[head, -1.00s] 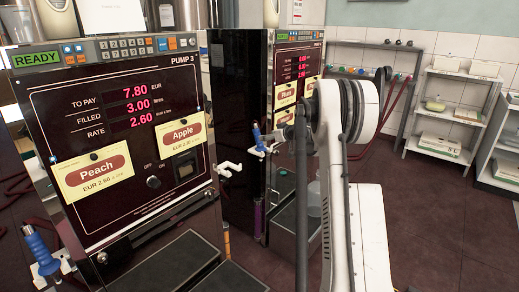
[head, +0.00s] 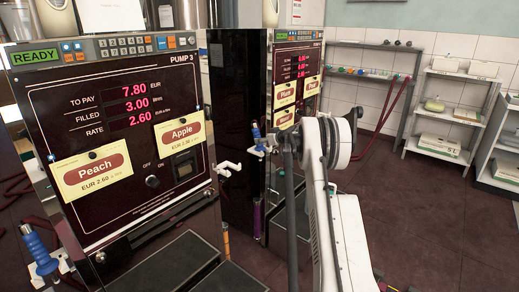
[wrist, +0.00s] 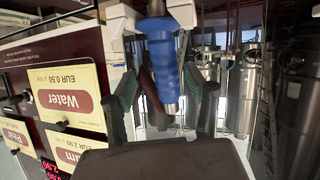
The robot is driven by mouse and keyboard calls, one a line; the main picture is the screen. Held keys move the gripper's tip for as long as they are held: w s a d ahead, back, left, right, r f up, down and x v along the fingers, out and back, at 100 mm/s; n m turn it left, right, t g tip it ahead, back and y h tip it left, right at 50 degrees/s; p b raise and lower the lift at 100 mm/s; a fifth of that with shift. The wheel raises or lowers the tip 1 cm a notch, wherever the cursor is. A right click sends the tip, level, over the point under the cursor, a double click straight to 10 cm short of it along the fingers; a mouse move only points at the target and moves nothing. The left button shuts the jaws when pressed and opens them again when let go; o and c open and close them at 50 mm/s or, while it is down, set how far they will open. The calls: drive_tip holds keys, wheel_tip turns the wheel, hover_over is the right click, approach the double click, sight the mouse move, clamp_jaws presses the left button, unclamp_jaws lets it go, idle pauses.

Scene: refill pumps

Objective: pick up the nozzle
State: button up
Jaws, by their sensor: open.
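A nozzle with a blue grip (head: 258,136) hangs on a white holder at the side of the second pump in the head view. In the wrist view the blue nozzle (wrist: 163,55) fills the upper middle, its metal end toward the bottom of the picture. My gripper (wrist: 162,88) is open, with one finger on each side of the nozzle; I cannot tell whether either touches it. In the head view my gripper (head: 275,143) is right beside this nozzle, partly hidden by my wrist. Another blue nozzle (head: 40,251) hangs at the left of Pump 3.
Pump 3 (head: 120,140) stands at the left, with Peach and Apple labels. An empty white holder (head: 228,168) sticks out from its right side. The second pump (head: 297,62) stands behind. White shelves (head: 455,115) are at the right. The floor (head: 430,220) there is clear.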

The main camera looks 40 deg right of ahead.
drive_tip(key=x, duration=0.3)
drive_tip(key=shift+w+a+f+b, duration=0.25)
drive_tip(key=shift+a+f+b, duration=0.05)
drive_tip(key=shift+f, duration=0.1)
drive_tip(key=shift+w+d+f, duration=0.1)
drive_tip(key=shift+w+f, duration=0.1)
drive_tip(key=shift+w, duration=0.35)
clamp_jaws()
